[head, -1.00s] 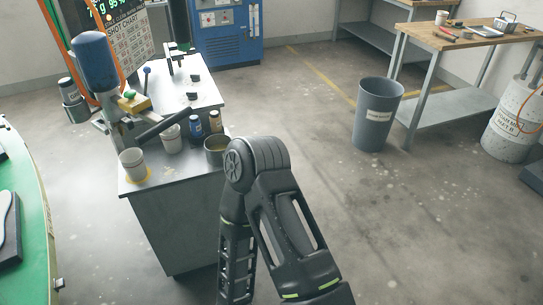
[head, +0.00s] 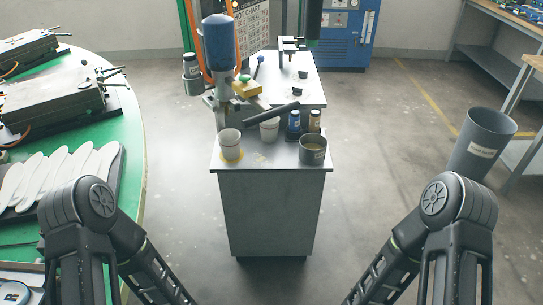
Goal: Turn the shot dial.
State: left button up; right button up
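A dispensing machine with a blue cylinder (head: 219,40) on a grey column stands at the back left of a grey cabinet (head: 268,205). A yellow block (head: 246,90) with a small green knob (head: 244,78) sits on its side, and a dark bar (head: 270,114) slants out below. A thin lever with a dark ball (head: 260,60) rises behind. Two small black pieces (head: 302,73) lie or stand on the rear top. I cannot tell which part is the shot dial. Both my arms show at the bottom corners; neither gripper is in view.
White cups (head: 230,146), small bottles (head: 293,122) and a grey pot (head: 313,150) stand on the cabinet's front. A green round table (head: 133,130) with insoles (head: 60,172) is left. A grey bin (head: 482,140) is right. Floor around the cabinet's right side is clear.

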aim_at(297, 90)
jog(key=i+l, duration=0.6)
jog(key=l, duration=0.25)
jog(key=i+l+z, duration=0.15)
jog(key=i+l, duration=0.45)
jog(key=l, duration=0.25)
jog(key=i+l, duration=0.65)
jog(key=l, duration=0.15)
jog(key=z, duration=0.05)
